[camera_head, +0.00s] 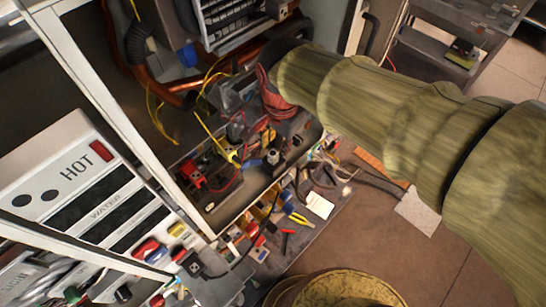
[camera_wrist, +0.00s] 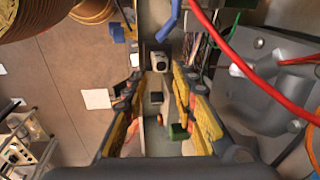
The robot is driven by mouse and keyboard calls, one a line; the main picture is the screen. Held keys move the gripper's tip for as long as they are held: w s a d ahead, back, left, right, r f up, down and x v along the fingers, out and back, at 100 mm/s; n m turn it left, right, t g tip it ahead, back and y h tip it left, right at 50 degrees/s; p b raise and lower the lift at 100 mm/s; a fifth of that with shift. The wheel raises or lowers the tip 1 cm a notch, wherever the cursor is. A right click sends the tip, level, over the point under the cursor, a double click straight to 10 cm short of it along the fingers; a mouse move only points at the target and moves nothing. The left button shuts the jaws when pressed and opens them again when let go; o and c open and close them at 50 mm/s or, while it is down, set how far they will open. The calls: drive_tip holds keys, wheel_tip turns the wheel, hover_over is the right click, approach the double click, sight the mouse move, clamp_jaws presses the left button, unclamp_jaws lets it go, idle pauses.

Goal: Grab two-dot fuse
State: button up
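My gripper (camera_wrist: 155,80) is open in the wrist view, with its yellow and black fingers spread at left and right. Between and just beyond the fingertips is a small whitish block with a dark round spot (camera_wrist: 158,63). Nearer, between the fingers, are a small dark block (camera_wrist: 156,97) and a green piece (camera_wrist: 178,132). I cannot make out two dots on any of them, so I cannot tell which is the two-dot fuse. In the head view my sleeved arm reaches into the open heater housing (camera_head: 232,218); the gripper's end is hard to pick out among the cables.
A red hose (camera_wrist: 240,70) and a grey metal part (camera_wrist: 265,90) lie close right of the gripper. Copper pipes (camera_head: 125,65) and wires crowd the housing. Tools, including yellow-handled pliers (camera_head: 300,219), lie below it. The brown floor (camera_head: 365,225) is mostly clear.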

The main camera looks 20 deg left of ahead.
sight(274, 153)
drive_tip(key=f, duration=0.3)
drive_tip(key=f+p, duration=0.1)
drive_tip(key=f, duration=0.1)
drive_tip(key=shift+w+a, duration=0.25)
drive_tip(key=shift+a, duration=0.05)
clamp_jaws()
